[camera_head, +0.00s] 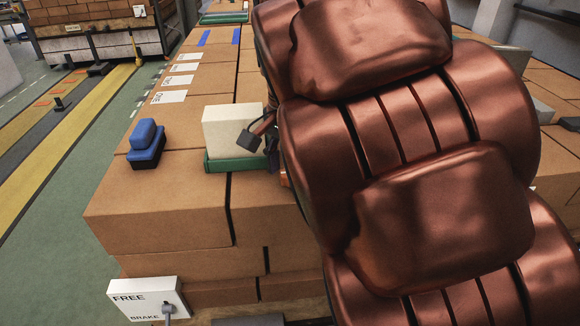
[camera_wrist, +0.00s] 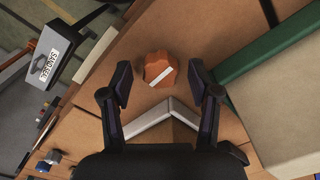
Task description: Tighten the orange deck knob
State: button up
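The orange knob (camera_wrist: 158,72) shows in the wrist view, with a white stripe across its top, on a brown box-like surface. My gripper (camera_wrist: 160,85) is open, with one dark finger to the left of the knob and one to the right. Gaps show on both sides, and I cannot tell its height above the knob. In the head view my copper-coloured arm hides most of the gripper, and the knob cannot be made out clearly there.
A pale block (camera_head: 228,130) on a green tray (camera_head: 222,164) stands close to the gripper. A pale angled bracket (camera_wrist: 165,112) lies below the knob in the wrist view. A blue-handled block (camera_head: 145,150) and a FREE/BRAKE lever panel (camera_head: 130,298) are left.

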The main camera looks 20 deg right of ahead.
aim_at(289, 173)
jog(key=shift+r, duration=0.2)
jog(key=shift+r, duration=3.6)
jog(key=s+f+n+g+p, duration=0.1)
jog(key=s+f+n+p, duration=0.3)
jog(key=s+f+n, duration=0.7)
jog(key=s+f, duration=0.6)
jog(key=s, duration=0.4)
jog(key=shift+g, duration=0.4)
jog(key=shift+d+f, duration=0.1)
